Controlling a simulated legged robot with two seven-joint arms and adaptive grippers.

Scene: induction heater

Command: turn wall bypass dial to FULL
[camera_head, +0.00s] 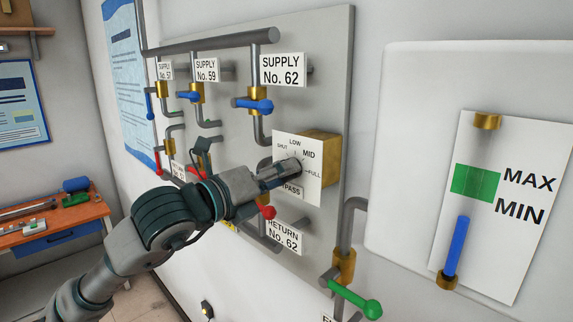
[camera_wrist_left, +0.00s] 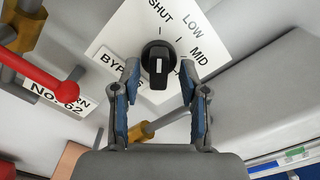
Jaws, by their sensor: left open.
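The bypass dial (camera_wrist_left: 158,65) is a black round knob with a raised grip and a short white mark. It sits on a white plate (camera_wrist_left: 125,30) lettered SHUT, LOW, MID and BYPASS. The grip runs up and down in the left wrist view, roughly in line with the SHUT tick. My left gripper (camera_wrist_left: 158,75) is open, with one blue-padded finger on each side of the dial; I cannot tell if they touch it. In the head view my left gripper (camera_head: 283,174) covers most of the dial, and FULL shows at the plate's right side. My right gripper is not in view.
A red valve handle (camera_wrist_left: 40,78) lies left of the plate in the left wrist view. Blue supply handles (camera_head: 254,105) are above my arm, and a green handle (camera_head: 357,300) is below right. A gauge with a blue bar (camera_head: 457,246) hangs on the right.

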